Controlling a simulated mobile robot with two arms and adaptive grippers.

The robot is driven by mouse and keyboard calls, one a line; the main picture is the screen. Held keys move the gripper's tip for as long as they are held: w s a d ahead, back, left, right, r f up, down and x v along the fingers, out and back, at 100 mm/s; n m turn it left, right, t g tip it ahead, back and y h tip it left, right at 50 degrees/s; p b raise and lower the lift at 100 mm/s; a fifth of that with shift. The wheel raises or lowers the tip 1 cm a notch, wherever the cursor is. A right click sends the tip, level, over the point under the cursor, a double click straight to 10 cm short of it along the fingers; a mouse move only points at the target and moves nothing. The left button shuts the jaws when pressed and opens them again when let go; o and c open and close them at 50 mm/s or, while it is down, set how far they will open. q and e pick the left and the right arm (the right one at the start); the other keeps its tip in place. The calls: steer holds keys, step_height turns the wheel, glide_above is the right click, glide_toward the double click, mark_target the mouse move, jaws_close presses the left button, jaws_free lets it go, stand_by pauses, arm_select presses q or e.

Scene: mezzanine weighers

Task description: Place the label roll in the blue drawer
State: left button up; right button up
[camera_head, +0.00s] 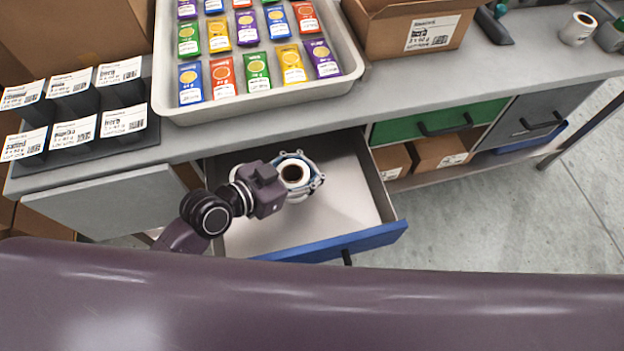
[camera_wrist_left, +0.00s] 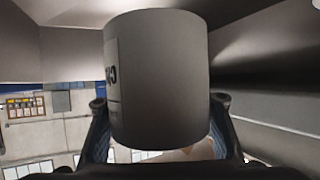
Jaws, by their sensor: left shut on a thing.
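The label roll (camera_head: 294,173) is white with a dark core hole. My left gripper (camera_head: 303,178) is shut around it and holds it over the open blue drawer (camera_head: 330,243). In the left wrist view the roll (camera_wrist_left: 157,80) fills the middle between the two fingers (camera_wrist_left: 158,130), with part of a printed label on its side. The drawer is pulled out, its pale inside bare where it shows. I cannot tell whether the roll touches the drawer floor. My right gripper is not in view.
A tray (camera_head: 350,68) of coloured packets stands on the grey counter above the drawer. A green drawer (camera_head: 440,122) and a grey drawer (camera_head: 545,112) are to the right. Another roll (camera_head: 578,28) stands at the far right of the counter. Label stands (camera_head: 75,110) are at the left.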

arm_select(q)
step_height(320, 180, down, 3)
steer(key=shift+r, duration=0.1)
step_height(320, 180, down, 4)
steer(key=shift+r+b, duration=0.2)
steer(key=shift+b, duration=0.4)
steer(key=shift+f, duration=0.15)
steer(key=shift+f, duration=0.15)
steer(key=o, duration=1.7)
